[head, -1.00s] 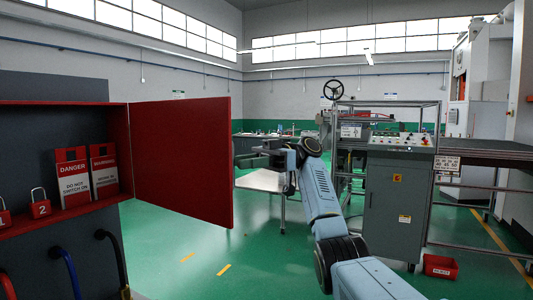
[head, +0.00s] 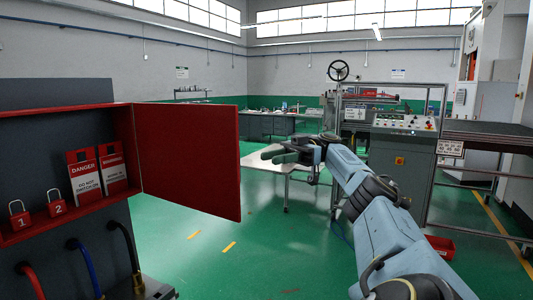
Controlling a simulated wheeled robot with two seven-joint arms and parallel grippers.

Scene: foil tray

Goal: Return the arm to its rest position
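My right arm comes in from the lower right, and its gripper (head: 272,154) points left, just right of the open red cabinet door's edge. The gripper is small and dark here, and I cannot tell whether its fingers are apart; nothing shows held in it. It is seen in front of a white table (head: 258,163). My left gripper is not in view.
The red cabinet (head: 70,110) at left holds two danger tags (head: 84,176) and padlocks (head: 57,202); its door (head: 190,160) stands open. Hoses hang below. A control console (head: 402,160) stands right, with a red bin (head: 440,246) on the floor. Green floor is clear between.

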